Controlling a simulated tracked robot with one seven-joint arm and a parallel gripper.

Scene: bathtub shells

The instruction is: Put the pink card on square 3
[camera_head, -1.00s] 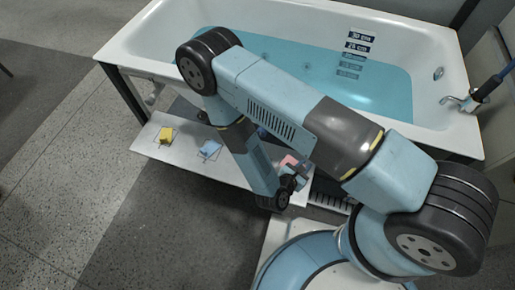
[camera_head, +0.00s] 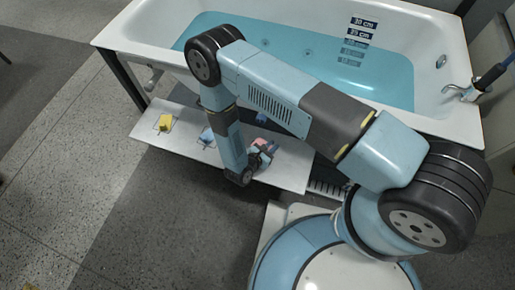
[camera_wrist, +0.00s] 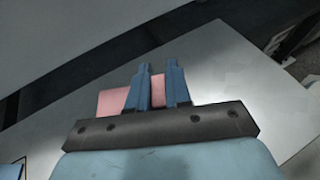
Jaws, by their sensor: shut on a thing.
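The pink card (camera_wrist: 112,102) is between the blue fingers of my gripper (camera_wrist: 158,88) in the wrist view, showing on both sides of the near finger. My gripper (camera_head: 267,153) is shut on it. In the head view the pink card (camera_head: 260,143) shows beside my forearm, over the white board (camera_head: 290,172). I cannot tell whether the card touches the board. No number marks can be read on the board, so I cannot tell which part is square 3.
A yellow piece (camera_head: 165,122) and a blue piece (camera_head: 206,136) stand on the board left of my arm. Another blue piece (camera_head: 262,118) lies behind the card. A water-filled bathtub (camera_head: 440,120) stands behind. The board's right part is clear.

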